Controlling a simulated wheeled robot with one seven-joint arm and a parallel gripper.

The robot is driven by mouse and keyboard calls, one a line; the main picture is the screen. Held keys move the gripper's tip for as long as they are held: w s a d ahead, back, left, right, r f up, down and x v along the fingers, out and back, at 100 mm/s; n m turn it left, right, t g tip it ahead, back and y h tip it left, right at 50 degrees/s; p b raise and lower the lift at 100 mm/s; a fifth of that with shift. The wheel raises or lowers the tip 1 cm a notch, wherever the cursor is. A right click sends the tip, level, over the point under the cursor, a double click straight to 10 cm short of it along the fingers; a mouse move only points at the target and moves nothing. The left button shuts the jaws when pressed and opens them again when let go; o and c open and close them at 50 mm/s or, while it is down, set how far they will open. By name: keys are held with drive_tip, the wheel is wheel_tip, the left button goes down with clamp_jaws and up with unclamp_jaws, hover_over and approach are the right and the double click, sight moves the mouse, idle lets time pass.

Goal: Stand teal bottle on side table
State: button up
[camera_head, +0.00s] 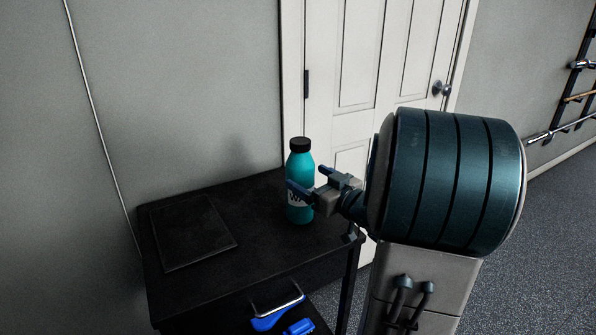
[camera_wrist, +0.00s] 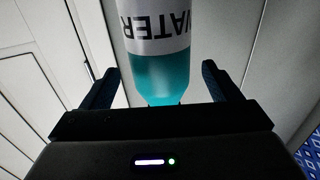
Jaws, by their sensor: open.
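The teal bottle (camera_head: 299,165) with a black cap and a white label stands upright on the black side table (camera_head: 264,245), near its right side. My gripper (camera_head: 309,178) reaches in from the right at about label height, its fingers open on either side of the bottle. In the wrist view the bottle (camera_wrist: 160,72) appears between the two spread fingers of my gripper (camera_wrist: 158,78), with gaps on both sides. Its label reads upside down there, and its cap is out of that view.
A flat black square panel (camera_head: 190,232) lies on the left of the tabletop. Blue items (camera_head: 277,318) sit on a lower shelf below a metal handle. A white door (camera_head: 352,55) and grey wall stand behind. The tabletop between panel and bottle is clear.

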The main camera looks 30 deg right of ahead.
drive_tip(key=v, duration=0.6)
drive_tip(key=shift+s, duration=0.15)
